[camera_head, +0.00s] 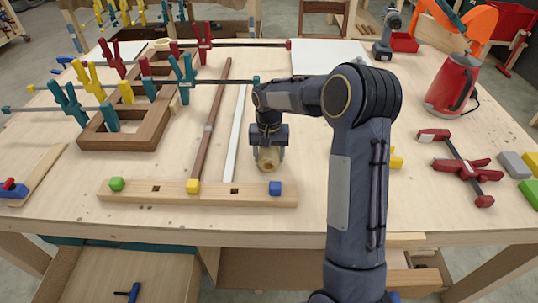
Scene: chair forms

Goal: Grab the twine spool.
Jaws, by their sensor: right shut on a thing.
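The twine spool (267,158) is a small tan thing at the middle of the workbench, just behind the light wooden bar. My right gripper (270,154) points down over it and is shut on it. The gripper hides the upper part of the spool, and I cannot tell whether the spool still touches the bench. My left gripper is not in view.
The wooden bar (218,195) with green, yellow and blue pegs lies in front. A wooden frame (140,133) with several clamps stands left. A red kettle (453,84) and a red clamp (460,165) are right.

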